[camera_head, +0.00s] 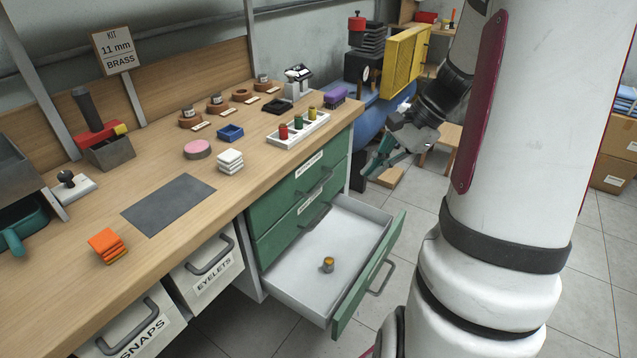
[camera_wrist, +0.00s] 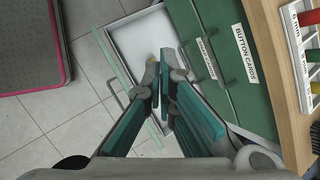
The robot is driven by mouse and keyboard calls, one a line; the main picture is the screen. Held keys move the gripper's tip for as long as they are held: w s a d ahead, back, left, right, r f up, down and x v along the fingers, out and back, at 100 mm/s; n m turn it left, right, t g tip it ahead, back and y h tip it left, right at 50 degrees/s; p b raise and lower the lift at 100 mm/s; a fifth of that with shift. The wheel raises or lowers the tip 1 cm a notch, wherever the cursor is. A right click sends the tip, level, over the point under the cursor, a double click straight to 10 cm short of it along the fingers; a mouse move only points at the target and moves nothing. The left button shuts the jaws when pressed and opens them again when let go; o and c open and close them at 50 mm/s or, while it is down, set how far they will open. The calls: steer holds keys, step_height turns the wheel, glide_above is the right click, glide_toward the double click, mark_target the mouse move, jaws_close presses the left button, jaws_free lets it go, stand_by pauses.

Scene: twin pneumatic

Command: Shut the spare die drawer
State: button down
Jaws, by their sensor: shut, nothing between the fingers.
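The bottom green drawer (camera_head: 290,275) of the bench cabinet stands pulled well out. Its inside is pale, and one small brass-coloured piece (camera_head: 328,264) stands in it. Its green front panel (camera_head: 350,300) carries a grey bar handle (camera_head: 381,277); no label on it shows. My gripper (camera_head: 372,172) is shut and empty, in the air beyond the drawer, near the cabinet's far end. In the wrist view my fingertips (camera_wrist: 161,62) overlap the open drawer (camera_wrist: 138,35), with its handle (camera_wrist: 113,83) to their left. They look apart from the drawer.
Two shut green drawers (camera_head: 300,184) are above the open one. The wooden bench top (camera_head: 262,143) holds a white tray (camera_head: 300,128) of coloured pieces near its edge. The tiled floor (camera_head: 405,228) right of the drawer looks clear.

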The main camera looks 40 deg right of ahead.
steer(key=s+d+f+m+t+h+b, duration=0.1)
steer(key=s+d+f+m+t+b, duration=0.2)
steer(key=d+f, duration=0.55)
steer(key=s+d+f+m+b, duration=0.35)
steer(key=d+f+m, duration=0.2)
steer(key=f, duration=0.55)
steer(key=s+d+f+m+t+h+b, duration=0.1)
steer(key=s+d+f+m+t+b, duration=0.1)
steer(key=s+d+f+m, duration=0.45)
steer(key=n+b, duration=0.2)
steer(key=b, duration=0.2)
glide_toward(390, 244)
step_height(390, 244, down, 3)
steer(key=w, duration=0.2)
steer(key=shift+w+a+r, duration=0.1)
steer(key=shift+w+a, duration=0.5)
steer(key=shift+w, duration=0.05)
steer(key=w+a, duration=0.4)
steer(key=w, duration=0.7)
steer(key=w+a+b, duration=0.1)
steer(key=w+a, duration=0.3)
steer(key=w, duration=0.8)
steer(key=shift+w+a, duration=0.25)
steer(key=shift+a, duration=0.1)
steer(key=shift+r, duration=0.1)
